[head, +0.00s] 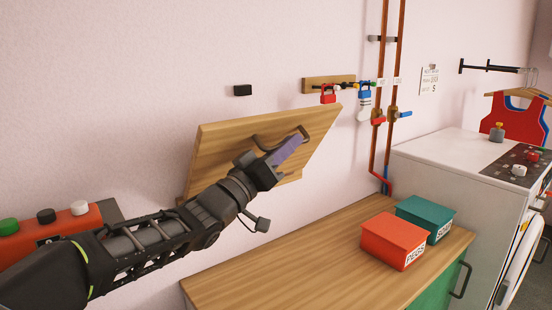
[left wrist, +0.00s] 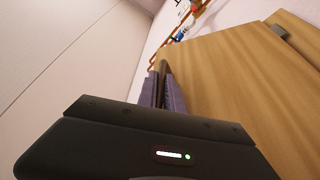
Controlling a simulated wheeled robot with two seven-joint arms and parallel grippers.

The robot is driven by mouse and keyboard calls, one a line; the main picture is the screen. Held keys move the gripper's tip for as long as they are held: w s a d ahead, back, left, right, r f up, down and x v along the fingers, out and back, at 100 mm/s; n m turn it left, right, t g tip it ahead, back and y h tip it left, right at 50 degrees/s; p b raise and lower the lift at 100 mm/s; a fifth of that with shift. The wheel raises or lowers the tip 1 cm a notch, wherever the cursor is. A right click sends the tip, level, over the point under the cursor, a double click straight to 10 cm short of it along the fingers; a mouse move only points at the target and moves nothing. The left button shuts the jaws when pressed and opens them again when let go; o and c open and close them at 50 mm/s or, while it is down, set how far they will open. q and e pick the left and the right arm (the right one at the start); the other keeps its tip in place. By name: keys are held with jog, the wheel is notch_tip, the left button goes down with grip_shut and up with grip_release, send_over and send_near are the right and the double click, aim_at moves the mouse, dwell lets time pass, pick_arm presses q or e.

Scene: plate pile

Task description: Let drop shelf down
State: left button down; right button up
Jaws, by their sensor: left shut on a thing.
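The drop shelf (head: 222,148) is a wooden panel at the wall. It stands steeply, with its upper edge leaning out from the wall. A dark bar handle (head: 262,140) is on its face. My left gripper (head: 290,150), with purple fingers, is shut on the handle near its right end and hides part of it. In the left wrist view the fingers (left wrist: 165,92) close around a dark bar beside the wooden panel (left wrist: 235,85). My right gripper is in neither view.
A small black block (head: 242,90) is on the wall above the shelf. Below right is a wooden counter (head: 290,270) with a red box (head: 393,240) and a teal box (head: 425,217). Copper pipes (head: 385,70) and a white washer (head: 450,150) stand further right. The counter's left part is clear.

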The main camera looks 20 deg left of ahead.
pick_arm(q)
jog(key=s+d+f+m+g+h+b, duration=0.1)
jog(key=f+m+g+h+b, duration=0.1)
jog(key=f+m+b, duration=0.6)
jog(key=s+d+f+m+g+h+b, duration=0.1)
jog(key=f+m+h+b, duration=0.3)
jog(key=f+m+b, duration=0.4)
notch_tip(320, 180, down, 3)
jog(key=shift+d+r+g+h+b, duration=0.1)
jog(key=shift+d+g+h+b, duration=0.3)
jog(key=shift+d+g, duration=0.45)
jog(key=shift+a, duration=0.1)
jog(key=c, duration=1.5)
grip_release()
jog(key=shift+s, duration=0.1)
jog(key=shift+v, duration=3.9)
